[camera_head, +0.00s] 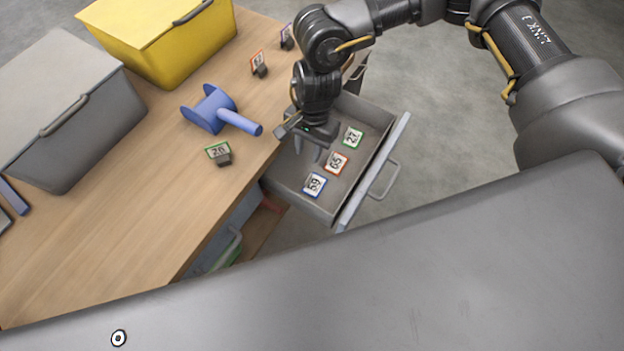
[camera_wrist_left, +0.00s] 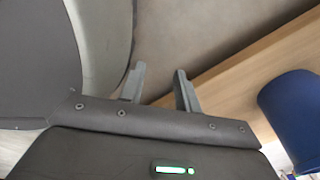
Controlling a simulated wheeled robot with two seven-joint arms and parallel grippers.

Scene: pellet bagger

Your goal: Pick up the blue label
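The blue label (camera_head: 315,185), a white card with a blue border and the number 59, lies in the open drawer (camera_head: 290,190), at the end nearest me. A red label (camera_head: 336,162) and a green label (camera_head: 353,137) lie in a row beyond it. My right gripper (camera_head: 309,152) points down over the drawer's left part, up and left of the blue label and apart from it. Its fingers look open with nothing between them. My left gripper (camera_wrist_left: 160,80) shows only in the left wrist view, open and empty.
On the wooden table (camera_head: 120,240) stand a grey bin (camera_head: 75,140), a yellow bin (camera_head: 170,45), a blue tool with a handle (camera_head: 212,110) and a green-edged tag (camera_head: 218,153) on a holder. The drawer front (camera_head: 375,170) and handle stick out over the floor.

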